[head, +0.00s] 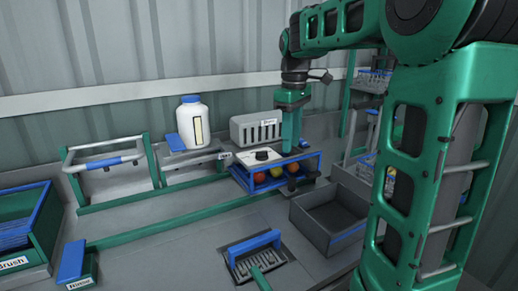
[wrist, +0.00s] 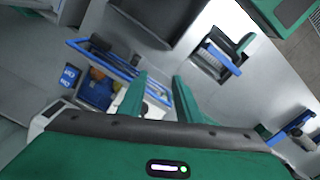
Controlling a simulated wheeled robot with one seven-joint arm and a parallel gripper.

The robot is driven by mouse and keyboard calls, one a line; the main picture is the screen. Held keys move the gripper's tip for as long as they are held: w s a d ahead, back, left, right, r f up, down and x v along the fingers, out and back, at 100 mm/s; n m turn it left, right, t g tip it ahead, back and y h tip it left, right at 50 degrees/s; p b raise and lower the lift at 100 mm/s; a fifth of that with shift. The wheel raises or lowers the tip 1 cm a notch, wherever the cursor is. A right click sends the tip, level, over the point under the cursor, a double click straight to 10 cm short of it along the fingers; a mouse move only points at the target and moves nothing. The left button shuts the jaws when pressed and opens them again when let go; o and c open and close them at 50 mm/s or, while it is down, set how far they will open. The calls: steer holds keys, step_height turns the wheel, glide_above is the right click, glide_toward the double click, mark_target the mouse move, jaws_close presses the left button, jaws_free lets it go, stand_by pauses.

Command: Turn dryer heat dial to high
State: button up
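The dryer (head: 258,130) is a grey slotted box with a small label, standing at the back of the bench. In front of it a white panel (head: 246,160) carries a dark dial (head: 262,155), on top of a blue-framed rack. The dial's setting is too small to read. My gripper (head: 291,148) points down just right of the dial in the head view. In the wrist view its two green fingers (wrist: 160,88) stand apart with nothing held between them. Part of the white panel and a dark piece show low beside the fingers; contact with the dial cannot be told.
Red and orange tomatoes (head: 268,175) sit in the blue rack. An empty dark bin (head: 331,222) stands to its right. A blue-handled brush tray (head: 252,252) is in front, and a white jug (head: 190,122) with blue lid is behind left. The middle bench is mostly clear.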

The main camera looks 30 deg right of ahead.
mark_target(262, 155)
steer(key=w+a+r+n, duration=0.25)
steer(key=w+n, duration=0.45)
steer(key=w, duration=0.6)
step_height(262, 155, down, 10)
steer(key=shift+s+d+r, duration=0.1)
steer(key=shift+r, duration=0.1)
jaws_close()
